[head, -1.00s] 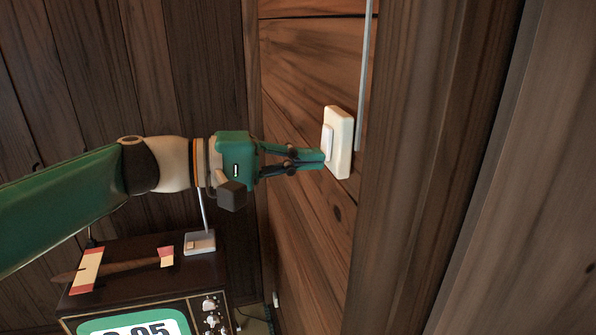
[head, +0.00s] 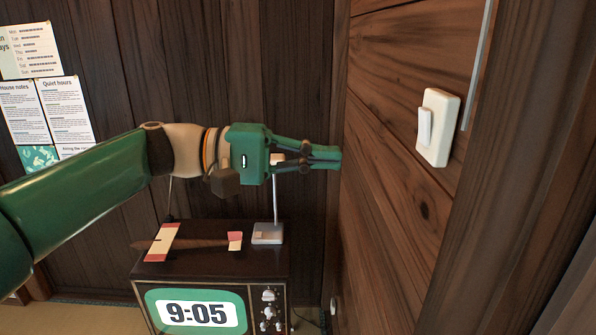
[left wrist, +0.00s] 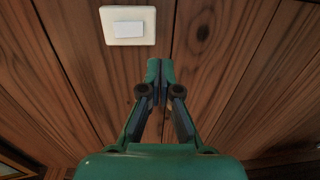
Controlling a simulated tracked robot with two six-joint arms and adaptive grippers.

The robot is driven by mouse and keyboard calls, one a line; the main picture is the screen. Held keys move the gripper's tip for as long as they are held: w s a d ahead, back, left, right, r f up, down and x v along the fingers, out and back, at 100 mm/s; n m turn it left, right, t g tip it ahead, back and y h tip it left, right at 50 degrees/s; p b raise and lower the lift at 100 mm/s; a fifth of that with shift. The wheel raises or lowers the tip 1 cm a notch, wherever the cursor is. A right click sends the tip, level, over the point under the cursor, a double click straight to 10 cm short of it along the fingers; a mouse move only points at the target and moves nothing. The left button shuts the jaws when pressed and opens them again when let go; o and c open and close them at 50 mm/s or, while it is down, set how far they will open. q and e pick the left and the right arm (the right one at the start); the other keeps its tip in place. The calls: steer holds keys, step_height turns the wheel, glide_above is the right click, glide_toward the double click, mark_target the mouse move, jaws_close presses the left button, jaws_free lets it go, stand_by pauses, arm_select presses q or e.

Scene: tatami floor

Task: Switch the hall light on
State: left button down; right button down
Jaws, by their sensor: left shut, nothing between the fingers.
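The light switch is a cream wall plate (head: 443,140) with a pale rocker (head: 424,127), on the wooden wall at the right of the head view. It also shows in the left wrist view as a plate (left wrist: 108,39) with a white rocker (left wrist: 128,30), ahead and to the left of the fingertips. My left gripper (head: 338,157) is shut and empty, to the left of the switch and apart from it. Its fingertips also show in the left wrist view (left wrist: 160,72). Which way the rocker is tipped is hard to tell. My right gripper is not in view.
A dark television-like cabinet (head: 215,261) showing 9:05 stands below my left arm. A brown stick with pale pink-edged pieces (head: 163,242) and a small grey stand (head: 267,234) are on it. Notices (head: 66,110) hang at the left. A metal strip (head: 478,65) runs up beside the switch.

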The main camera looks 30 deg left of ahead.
arm_select(q)
steer(key=shift+f+v, duration=0.15)
steer(key=shift+v, duration=0.7)
steer(key=shift+f+v, duration=0.15)
steer(key=shift+v, duration=0.7)
steer(key=shift+d, duration=0.1)
steer(key=w+f+n+g+y, duration=0.15)
steer(key=w+f, duration=0.25)
steer(key=f, duration=0.7)
steer(key=w+f+n+y, duration=0.25)
steer(key=w+f, duration=0.25)
steer(key=f, duration=0.6)
step_height(320, 180, down, 19)
steer(key=s+d+g+y+p, duration=0.1)
steer(key=s+d+g+y, duration=0.1)
steer(key=d+g+y, duration=0.15)
steer(key=s+d+f+m+g+y+p, duration=0.1)
steer(key=s+f+m, duration=0.1)
steer(key=s+f, duration=0.45)
steer(key=s+d+f+m+g+y, duration=0.2)
steer(key=s+f, duration=0.1)
steer(key=f, duration=0.6)
steer(key=s+d+f+m, duration=0.4)
steer(key=s+f, duration=0.3)
steer(key=s, duration=0.3)
steer(key=shift+s+d+f+m+g+p, duration=0.35)
steer(key=shift+d+f+m+g, duration=0.05)
steer(key=shift+d, duration=0.4)
